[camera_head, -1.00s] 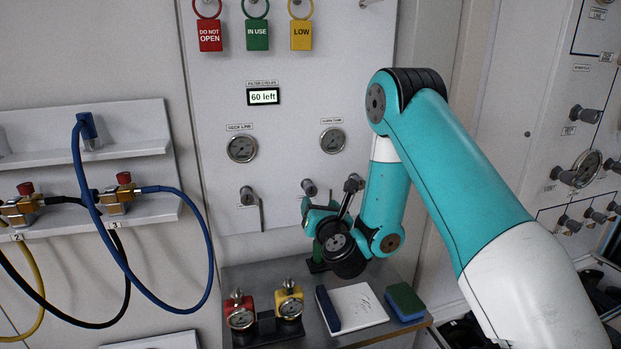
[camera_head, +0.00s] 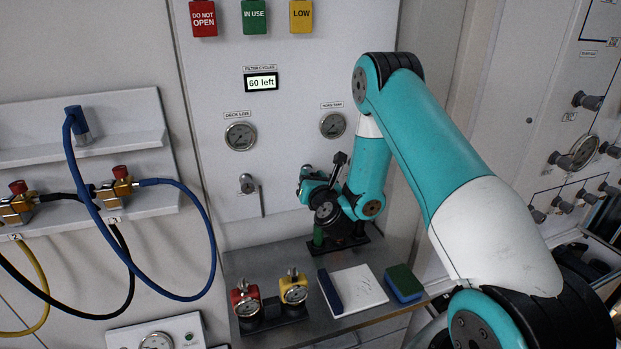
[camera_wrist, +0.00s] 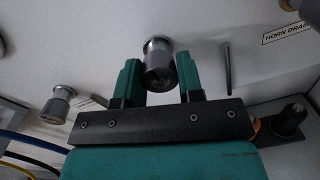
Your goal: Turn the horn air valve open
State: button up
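In the wrist view a short grey valve knob (camera_wrist: 158,66) stands out of the white panel. My gripper (camera_wrist: 159,60) has one green finger on each side of it. The fingers are apart; a narrow gap shows at the left, and the right finger looks very close to the knob. I cannot tell whether it touches. A thin rod (camera_wrist: 228,68) stands to the right of the knob. In the head view my gripper (camera_head: 308,184) is at the panel below the right gauge (camera_head: 333,125), and largely hides the valve there.
A second knob (camera_head: 246,183) with a rod sits left on the panel. A label starting "HORN DRA" (camera_wrist: 287,28) shows at right in the wrist view.

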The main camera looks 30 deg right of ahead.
jog(key=shift+c, duration=0.8)
jog(key=shift+f, duration=0.1)
